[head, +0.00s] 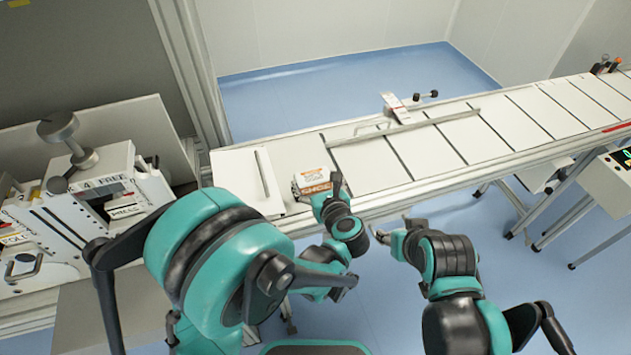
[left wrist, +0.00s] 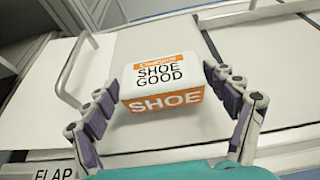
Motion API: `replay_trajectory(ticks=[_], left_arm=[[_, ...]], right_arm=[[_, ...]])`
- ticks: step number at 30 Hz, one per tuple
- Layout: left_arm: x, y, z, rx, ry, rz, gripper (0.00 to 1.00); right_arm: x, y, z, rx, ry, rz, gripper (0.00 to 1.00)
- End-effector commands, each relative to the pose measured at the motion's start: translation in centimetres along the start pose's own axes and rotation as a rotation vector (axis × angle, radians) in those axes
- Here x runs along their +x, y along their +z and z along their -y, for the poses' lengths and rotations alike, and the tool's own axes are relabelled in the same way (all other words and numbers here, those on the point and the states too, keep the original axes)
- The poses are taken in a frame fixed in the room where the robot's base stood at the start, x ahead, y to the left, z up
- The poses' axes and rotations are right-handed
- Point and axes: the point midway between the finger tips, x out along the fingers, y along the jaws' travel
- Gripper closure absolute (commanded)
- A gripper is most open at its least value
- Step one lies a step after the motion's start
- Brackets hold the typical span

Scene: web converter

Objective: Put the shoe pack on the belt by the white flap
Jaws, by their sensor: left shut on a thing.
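The shoe pack (head: 312,183) is a small white and orange box held by my left gripper (head: 324,189) at the near left end of the belt (head: 368,165). In the left wrist view the pack (left wrist: 163,82) reads "SHOE GOOD" and sits between the two fingers of the left gripper (left wrist: 165,98), which is shut on it. White surface lies beneath the pack; whether it touches is unclear. A small white flap-like piece (head: 396,108) stands at the belt's far side. My right gripper (head: 393,230) looks open and empty, in front of the belt's near edge.
A white plate with a bar handle (head: 245,178) lies left of the pack. A thin guide rail (head: 440,119) runs along the belt's far side. A white machine (head: 80,200) stands at the left, and a control box (head: 612,178) at the right. The belt's middle is clear.

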Motion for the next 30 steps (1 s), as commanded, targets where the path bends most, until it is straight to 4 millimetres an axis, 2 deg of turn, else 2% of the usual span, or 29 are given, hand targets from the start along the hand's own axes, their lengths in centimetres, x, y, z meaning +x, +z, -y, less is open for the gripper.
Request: replay_trajectory(ticks=[2, 3, 4, 18, 23, 30], left_arm=[[0.1, -0.3, 0.0, 0.000, 0.000, 0.000, 0.47], [0.1, -0.3, 0.0, 0.000, 0.000, 0.000, 0.09], [0.1, -0.3, 0.0, 0.000, 0.000, 0.000, 0.01], [-0.2, 0.2, 0.0, 0.000, -0.001, 0.000, 0.00], [-3.2, 0.3, 0.1, 0.002, -0.003, 0.000, 0.00], [-8.6, 0.3, 0.1, 0.002, -0.005, 0.000, 0.00]], right_arm=[[0.3, 0.2, 0.0, 0.000, 0.000, 0.000, 0.53], [0.3, 0.2, 0.0, 0.000, 0.000, 0.000, 0.53], [0.2, 0.2, 0.0, 0.000, 0.000, 0.000, 0.53], [-0.2, -0.2, 0.0, 0.000, 0.000, 0.000, 0.53], [-0.9, -0.6, 0.0, 0.000, 0.000, 0.000, 0.53], [-2.1, -1.5, 0.0, 0.000, 0.000, 0.000, 0.53]])
